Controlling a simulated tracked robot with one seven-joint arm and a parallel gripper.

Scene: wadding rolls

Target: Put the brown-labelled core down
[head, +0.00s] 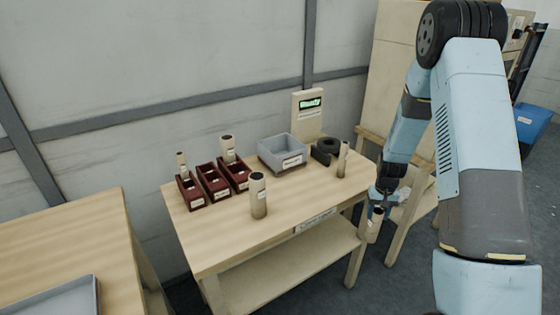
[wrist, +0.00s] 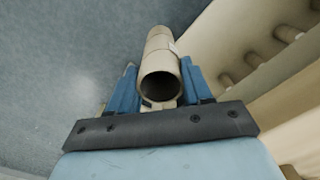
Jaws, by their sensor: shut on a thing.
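My gripper (head: 382,208) is off the right end of the table, below the height of its top. It is shut on a beige tubular core (head: 374,228), which hangs in the air above the floor. In the wrist view the core (wrist: 160,83) sits between the two blue fingers (wrist: 157,92), with its open dark end facing the camera. I cannot make out its label colour. The wooden table (head: 215,245) holds other upright beige cores: a wide one (head: 258,196) near the front and a slim one (head: 343,160) near the right end.
Red bins (head: 214,182) stand at the table's left, with two cores (head: 228,146) (head: 181,163) by them. A grey bin (head: 283,155), a black ring-shaped roll (head: 325,151) and a sign stand (head: 308,115) are at the back. A wooden rack with pegs (wrist: 255,60) is close on the right.

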